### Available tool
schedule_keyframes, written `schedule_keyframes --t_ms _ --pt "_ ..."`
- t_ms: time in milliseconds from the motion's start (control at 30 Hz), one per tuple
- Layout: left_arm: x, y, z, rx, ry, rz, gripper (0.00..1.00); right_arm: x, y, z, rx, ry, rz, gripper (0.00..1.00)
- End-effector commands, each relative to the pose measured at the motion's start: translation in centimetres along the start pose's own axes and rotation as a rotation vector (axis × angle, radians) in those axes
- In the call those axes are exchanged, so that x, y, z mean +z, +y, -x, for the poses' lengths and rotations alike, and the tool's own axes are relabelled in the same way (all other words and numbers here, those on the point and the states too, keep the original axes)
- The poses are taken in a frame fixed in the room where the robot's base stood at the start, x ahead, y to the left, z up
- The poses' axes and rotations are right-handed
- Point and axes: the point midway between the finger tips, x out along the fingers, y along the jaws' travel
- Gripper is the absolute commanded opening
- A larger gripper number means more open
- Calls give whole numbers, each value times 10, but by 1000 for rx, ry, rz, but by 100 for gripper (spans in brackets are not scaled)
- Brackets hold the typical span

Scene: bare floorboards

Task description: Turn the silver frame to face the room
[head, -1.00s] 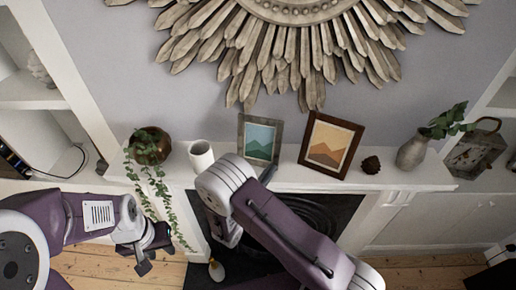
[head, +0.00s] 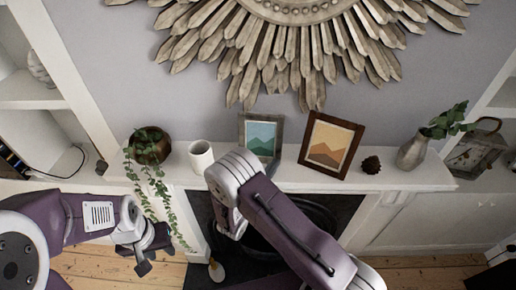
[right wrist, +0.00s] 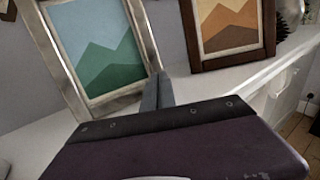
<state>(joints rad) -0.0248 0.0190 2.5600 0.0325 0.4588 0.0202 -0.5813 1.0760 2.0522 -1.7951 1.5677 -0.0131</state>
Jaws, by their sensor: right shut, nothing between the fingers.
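The silver frame (head: 243,130), with a green mountain picture, stands leaning back on the white mantel, left of the brown frame. Its picture shows in the head view. It also shows large at the left of the right wrist view (right wrist: 150,50). My right gripper (right wrist: 157,88) is shut and empty, its fingers close to the lower right edge of the silver frame; I cannot tell whether they touch. In the head view my right arm hides the frame's bottom edge. My left gripper (head: 153,254) hangs low at the left, away from the mantel, its fingers apart and empty.
The brown frame (head: 308,130) with an orange picture stands close on the right. A pinecone (head: 371,165) and grey vase (head: 412,152) are further right. A white cup (head: 201,157) and trailing plant (head: 150,147) stand left. A sunburst mirror hangs above.

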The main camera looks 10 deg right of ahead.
Motion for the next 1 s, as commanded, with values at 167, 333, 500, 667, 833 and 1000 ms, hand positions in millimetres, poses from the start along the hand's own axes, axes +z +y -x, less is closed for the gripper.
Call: schedule_keyframes --t_ms 167,333,500,667,833,1000 --pt "0 0 -1 0 0 0 36 0 0 -5 -2 0 -1 0" --pt "0 0 -1 0 0 0 36 0 0 -6 -1 1 0 0" --pt "0 0 -1 0 0 0 36 0 1 9 4 1 1 0" --pt "0 0 -2 0 0 0 36 0 2 38 5 0 0 0" --pt "0 0 -3 0 0 0 36 0 1 67 4 0 0 0" --pt "0 0 -4 0 0 0 36 0 1 96 5 0 -1 0"
